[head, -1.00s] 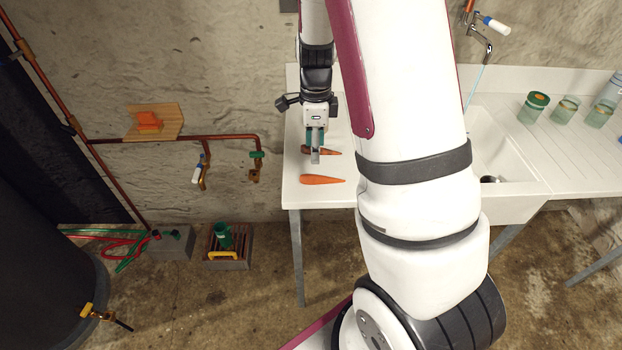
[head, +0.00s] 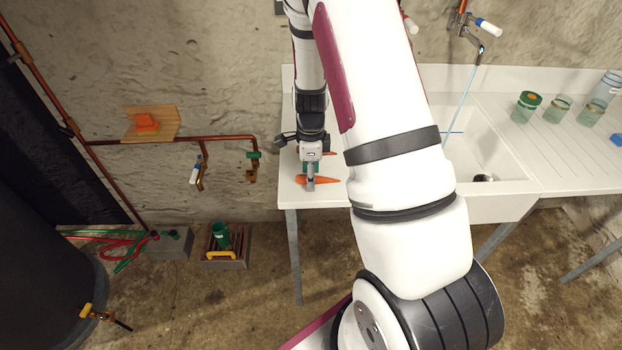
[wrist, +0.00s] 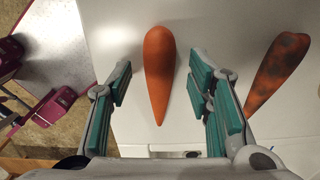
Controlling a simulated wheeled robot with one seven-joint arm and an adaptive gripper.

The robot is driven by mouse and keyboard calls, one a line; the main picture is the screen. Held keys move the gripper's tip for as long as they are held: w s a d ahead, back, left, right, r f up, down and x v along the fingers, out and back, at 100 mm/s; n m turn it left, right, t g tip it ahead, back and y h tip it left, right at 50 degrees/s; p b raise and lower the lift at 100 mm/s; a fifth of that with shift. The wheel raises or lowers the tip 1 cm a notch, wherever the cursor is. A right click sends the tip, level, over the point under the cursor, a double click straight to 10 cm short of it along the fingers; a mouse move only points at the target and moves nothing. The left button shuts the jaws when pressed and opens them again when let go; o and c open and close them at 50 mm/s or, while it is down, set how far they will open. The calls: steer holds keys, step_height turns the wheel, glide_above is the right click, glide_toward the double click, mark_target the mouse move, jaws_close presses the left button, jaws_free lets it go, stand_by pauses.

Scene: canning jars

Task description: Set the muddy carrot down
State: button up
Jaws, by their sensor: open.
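The muddy carrot (wrist: 278,72), orange with dark patches, lies on the white counter at the right of the wrist view, outside my jaws. In the head view it is the farther carrot (head: 330,154), partly hidden behind my gripper. A clean orange carrot (wrist: 160,70) lies between my open fingers in the wrist view, with a gap on both sides. It is the nearer carrot in the head view (head: 326,181). My gripper (head: 311,186) points down over this clean carrot and holds nothing. Its green finger pads show in the wrist view (wrist: 161,88).
The white counter (head: 291,193) ends close to the left and front of the carrots. A sink (head: 480,160) lies to the right, with a tap above. Several green jars (head: 526,107) stand on the drainboard at the far right.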

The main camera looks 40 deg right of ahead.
steer(key=c, duration=0.9)
steer(key=shift+c, duration=0.2)
steer(key=shift+r, duration=0.15)
